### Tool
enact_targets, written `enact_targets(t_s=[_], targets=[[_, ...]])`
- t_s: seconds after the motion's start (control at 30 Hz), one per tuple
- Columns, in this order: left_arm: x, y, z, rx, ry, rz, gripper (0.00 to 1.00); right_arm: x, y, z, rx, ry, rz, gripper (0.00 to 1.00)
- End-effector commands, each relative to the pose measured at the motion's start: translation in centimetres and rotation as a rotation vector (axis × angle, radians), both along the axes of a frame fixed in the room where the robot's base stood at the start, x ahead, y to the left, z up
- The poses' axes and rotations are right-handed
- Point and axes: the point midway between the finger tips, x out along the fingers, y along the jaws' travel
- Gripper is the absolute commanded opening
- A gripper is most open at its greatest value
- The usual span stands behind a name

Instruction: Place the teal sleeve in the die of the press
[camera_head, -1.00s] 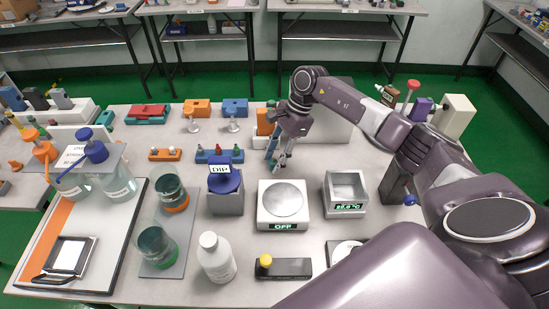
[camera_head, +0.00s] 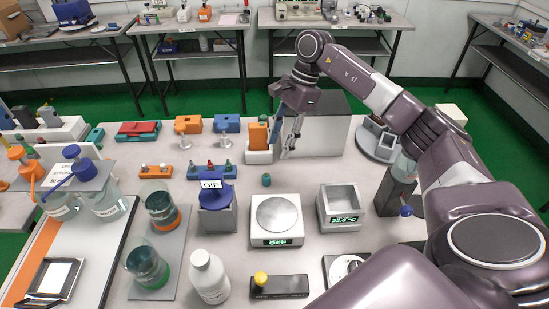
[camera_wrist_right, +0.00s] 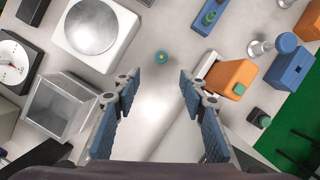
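The small teal sleeve (camera_head: 267,180) stands by itself on the table, behind the white OFF plate. In the right wrist view the sleeve (camera_wrist_right: 161,57) is seen from above, with a yellowish spot at its centre. My right gripper (camera_head: 284,147) is open and empty, above the table behind the sleeve. In the right wrist view the gripper's (camera_wrist_right: 160,80) blue-padded fingers are wide apart, and the sleeve appears beyond the tips, touching neither. A grey stand with a blue ball (camera_head: 406,211) at the right, partly behind my arm, may be the press; I cannot make out a die.
The white OFF plate (camera_head: 275,241) and an open grey box with a temperature display (camera_head: 345,219) stand in front. A blue-topped DIP unit (camera_head: 215,202) is left of the sleeve. An orange block (camera_head: 258,135) stands near the gripper. The table around the sleeve is clear.

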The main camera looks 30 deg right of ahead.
Motion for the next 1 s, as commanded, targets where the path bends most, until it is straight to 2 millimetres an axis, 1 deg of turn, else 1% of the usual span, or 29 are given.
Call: enact_targets(t_s=[0.03, 0.1, 0.2, 0.3, 0.53, 0.67, 0.83, 1.0], targets=[[0.0, 0.0, 0.3, 0.000, 0.000, 0.000, 0.40, 0.0, 1.4, -0.6, -0.050, 0.004, 0.055, 0.39], [0.0, 0.0, 0.7, 0.000, 0.001, 0.000, 0.40, 0.0, 2.7, -1.7, -0.141, 0.000, 0.128, 0.39], [-0.1, 0.0, 1.0, 0.000, 0.001, 0.000, 0.40, 0.2, 4.2, -2.8, -0.257, -0.015, 0.217, 0.39], [-0.1, 0.0, 1.1, 0.000, 0.001, 0.000, 0.40, 0.4, 5.0, -3.4, -0.325, -0.030, 0.268, 0.39], [-0.1, 0.0, 1.5, 0.000, 0.001, 0.000, 0.40, 0.4, 5.1, -5.9, -0.344, -0.031, 0.279, 0.39], [-0.1, 0.0, 2.1, 0.000, 0.002, 0.000, 0.40, 0.3, 4.8, -7.3, -0.343, -0.030, 0.278, 0.39], [-0.1, 0.0, 2.8, 0.000, 0.002, 0.000, 0.40, 0.3, 4.5, -10.0, -0.341, -0.030, 0.279, 0.39], [-0.1, 0.0, 2.9, 0.000, 0.002, 0.000, 0.40, 0.4, 4.4, -11.3, -0.343, -0.034, 0.277, 0.39]])
